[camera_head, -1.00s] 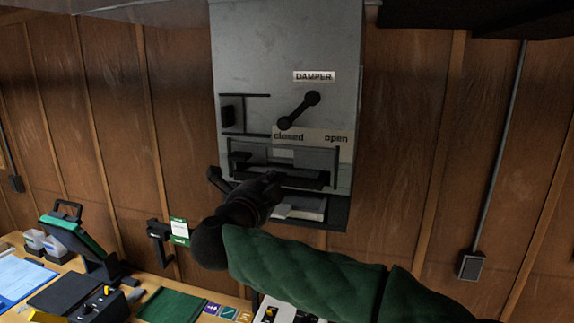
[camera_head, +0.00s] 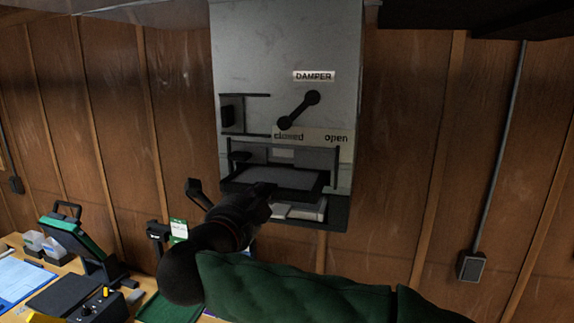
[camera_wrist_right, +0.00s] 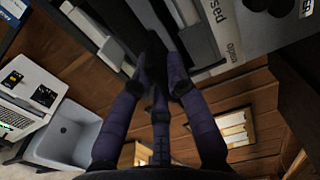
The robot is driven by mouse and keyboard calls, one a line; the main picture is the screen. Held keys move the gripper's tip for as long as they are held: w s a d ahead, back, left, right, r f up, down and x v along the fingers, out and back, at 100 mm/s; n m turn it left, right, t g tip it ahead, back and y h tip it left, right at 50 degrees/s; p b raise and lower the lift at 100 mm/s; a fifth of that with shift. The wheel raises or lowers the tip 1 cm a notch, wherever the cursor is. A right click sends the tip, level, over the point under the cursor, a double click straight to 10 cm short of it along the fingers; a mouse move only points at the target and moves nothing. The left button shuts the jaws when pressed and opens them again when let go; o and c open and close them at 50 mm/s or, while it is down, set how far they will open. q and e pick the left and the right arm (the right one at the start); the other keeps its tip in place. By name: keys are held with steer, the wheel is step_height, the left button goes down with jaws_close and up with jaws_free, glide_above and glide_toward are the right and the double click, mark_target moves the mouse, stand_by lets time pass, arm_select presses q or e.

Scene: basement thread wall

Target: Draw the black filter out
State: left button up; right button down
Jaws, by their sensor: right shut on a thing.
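The black filter (camera_head: 275,180) is a flat black frame with a grey panel, sticking partly out of a slot in the grey damper cabinet (camera_head: 240,60). My right gripper (camera_head: 240,196) is at its front edge, shut on it. In the right wrist view the gripper's fingers (camera_wrist_right: 160,85) converge on a dark edge, and the filter (camera_wrist_right: 130,28) is hard to tell apart from the shadow there. How far the filter reaches inside the slot is hidden. My left gripper is not in view.
A damper lever (camera_head: 298,110) sits above the slot, with "closed" and "open" marks. A lower shelf holds pale pieces (camera_head: 305,211). A workbench with a green-topped device (camera_head: 75,238) is at lower left. The wall at right is clear except for a conduit box (camera_head: 471,266).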

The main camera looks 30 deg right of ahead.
steer(key=v, duration=0.9)
steer(key=shift+s+a+b, duration=0.25)
steer(key=shift+b, duration=0.15)
steer(key=shift+r, duration=0.1)
stand_by(0.4)
steer(key=s+a+r, duration=0.1)
steer(key=s+a+r+p, duration=0.1)
steer(key=a, duration=0.1)
steer(key=shift+s, duration=0.3)
steer(key=shift+f, duration=0.1)
stand_by(0.3)
